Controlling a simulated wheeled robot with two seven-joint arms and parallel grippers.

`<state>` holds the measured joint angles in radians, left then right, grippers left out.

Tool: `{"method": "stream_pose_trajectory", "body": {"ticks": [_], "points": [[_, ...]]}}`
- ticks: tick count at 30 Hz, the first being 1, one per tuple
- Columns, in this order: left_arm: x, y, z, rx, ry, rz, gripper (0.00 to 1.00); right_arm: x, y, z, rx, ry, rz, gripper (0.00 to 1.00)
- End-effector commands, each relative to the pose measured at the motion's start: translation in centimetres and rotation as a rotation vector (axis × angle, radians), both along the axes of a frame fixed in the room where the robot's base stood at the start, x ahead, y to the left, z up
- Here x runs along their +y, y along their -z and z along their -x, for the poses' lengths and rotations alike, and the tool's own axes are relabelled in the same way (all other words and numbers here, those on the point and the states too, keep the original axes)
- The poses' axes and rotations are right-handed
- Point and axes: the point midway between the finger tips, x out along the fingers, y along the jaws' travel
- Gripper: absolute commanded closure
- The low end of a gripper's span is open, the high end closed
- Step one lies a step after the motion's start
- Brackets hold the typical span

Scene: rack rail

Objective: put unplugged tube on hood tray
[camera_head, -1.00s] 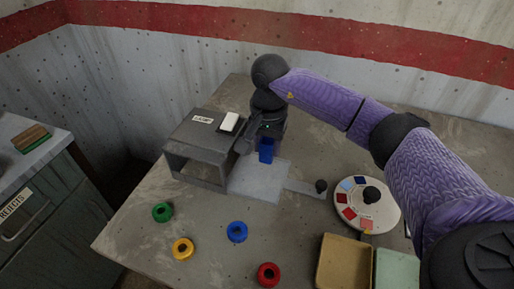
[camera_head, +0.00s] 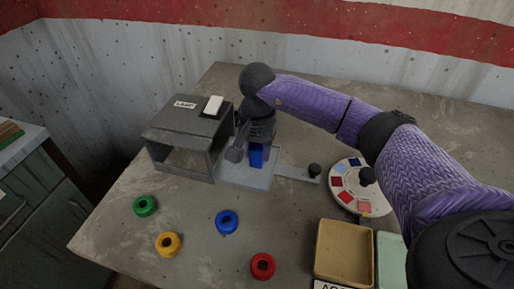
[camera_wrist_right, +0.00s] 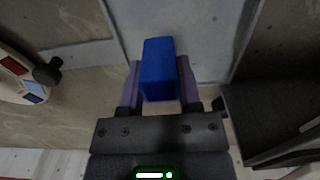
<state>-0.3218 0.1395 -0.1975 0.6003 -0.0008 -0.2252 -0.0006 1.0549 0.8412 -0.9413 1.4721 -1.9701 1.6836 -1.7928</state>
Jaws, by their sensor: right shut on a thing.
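A blue block-like tube (camera_head: 256,156) is held between the fingers of my right gripper (camera_head: 257,146). In the right wrist view the blue tube (camera_wrist_right: 157,70) sits between the two fingertips of this gripper (camera_wrist_right: 158,90). I cannot tell whether the tube touches the tray. My wrist hides part of the tray's far side. My left gripper is out of view.
Green (camera_head: 145,205), yellow (camera_head: 168,244), blue (camera_head: 227,222) and red (camera_head: 262,266) rings lie in front. A tan bin (camera_head: 343,252) stands front right.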

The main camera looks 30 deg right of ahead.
Motion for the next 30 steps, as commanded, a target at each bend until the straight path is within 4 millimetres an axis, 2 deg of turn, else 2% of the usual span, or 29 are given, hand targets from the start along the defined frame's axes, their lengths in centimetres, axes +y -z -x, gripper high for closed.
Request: {"method": "stream_pose_trajectory", "body": {"ticks": [14,15,19,20,26,30], "points": [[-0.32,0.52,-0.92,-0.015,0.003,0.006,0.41,0.0,0.53,0.0,0.0,0.0,0.0,0.99],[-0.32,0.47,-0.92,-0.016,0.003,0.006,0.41,0.0,0.48,0.0,0.0,0.0,0.0,0.48],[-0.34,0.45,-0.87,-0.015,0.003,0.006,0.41,0.0,0.46,0.0,0.0,0.0,0.0,0.21],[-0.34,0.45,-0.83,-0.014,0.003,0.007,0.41,0.0,0.47,0.0,0.0,0.0,0.0,0.16],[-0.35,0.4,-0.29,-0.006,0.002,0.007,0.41,0.01,0.47,0.0,0.0,0.0,0.0,0.16],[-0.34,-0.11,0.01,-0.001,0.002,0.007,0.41,0.01,-0.2,-0.01,-0.001,0.0,0.0,0.16]]}}
